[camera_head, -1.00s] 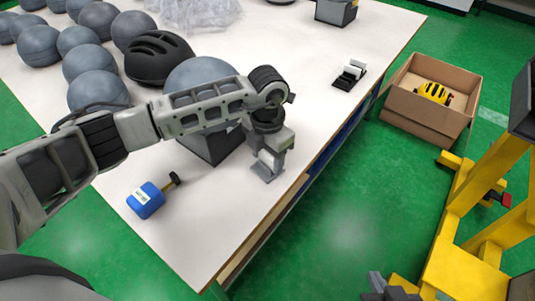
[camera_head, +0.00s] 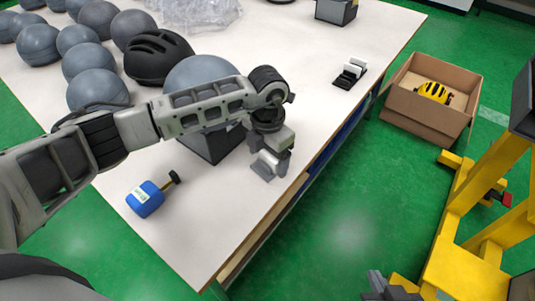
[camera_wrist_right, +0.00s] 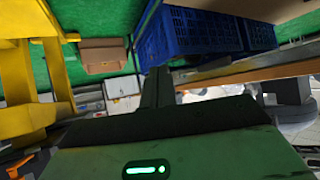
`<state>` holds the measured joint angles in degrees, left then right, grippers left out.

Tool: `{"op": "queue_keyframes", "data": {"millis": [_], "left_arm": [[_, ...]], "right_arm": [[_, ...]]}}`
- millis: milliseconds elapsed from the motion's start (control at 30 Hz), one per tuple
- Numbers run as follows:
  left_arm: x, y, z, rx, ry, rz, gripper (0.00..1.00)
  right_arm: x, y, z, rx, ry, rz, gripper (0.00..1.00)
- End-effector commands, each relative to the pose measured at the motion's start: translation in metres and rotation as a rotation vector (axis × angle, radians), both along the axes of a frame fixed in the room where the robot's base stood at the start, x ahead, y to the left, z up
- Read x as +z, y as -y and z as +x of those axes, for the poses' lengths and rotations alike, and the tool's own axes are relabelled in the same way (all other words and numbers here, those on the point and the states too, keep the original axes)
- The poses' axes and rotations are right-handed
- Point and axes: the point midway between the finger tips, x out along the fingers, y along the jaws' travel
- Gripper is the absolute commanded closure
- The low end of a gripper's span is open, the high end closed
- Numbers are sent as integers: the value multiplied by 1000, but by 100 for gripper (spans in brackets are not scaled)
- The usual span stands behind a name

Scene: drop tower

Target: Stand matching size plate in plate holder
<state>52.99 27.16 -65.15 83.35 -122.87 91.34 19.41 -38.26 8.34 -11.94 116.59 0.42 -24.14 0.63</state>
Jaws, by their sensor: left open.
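My left gripper (camera_head: 272,162) is low over the table near its right edge, open. A small white piece (camera_head: 268,158), possibly a plate, shows between or just beside its fingers, over a flat grey part (camera_head: 262,172); the fingers hide much of it, and I cannot tell whether it touches them. A black plate holder (camera_head: 346,82) with white plates (camera_head: 354,67) standing in it is farther back near the table's right edge. My right gripper (camera_head: 388,290) is at the bottom of the head view, away from the table. In the right wrist view its fingers (camera_wrist_right: 158,87) look shut and empty.
A cardboard box (camera_head: 425,115) and yellow frame (camera_head: 450,240) stand right.

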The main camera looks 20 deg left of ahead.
Motion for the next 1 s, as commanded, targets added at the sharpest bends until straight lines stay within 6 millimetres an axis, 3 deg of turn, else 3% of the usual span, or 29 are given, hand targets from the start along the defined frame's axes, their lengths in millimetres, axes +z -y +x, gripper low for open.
{"op": "queue_keyframes", "data": {"millis": [167,700,1000], "left_arm": [[0,0,0,0,0,0,21],[126,0,1,0,5,-1,21],[158,0,0,0,1,0,21]], "right_arm": [[5,-7,3,8,4,16,100],[1,-7,5,9,10,21,100],[-2,-7,1,9,3,23,100]]}}
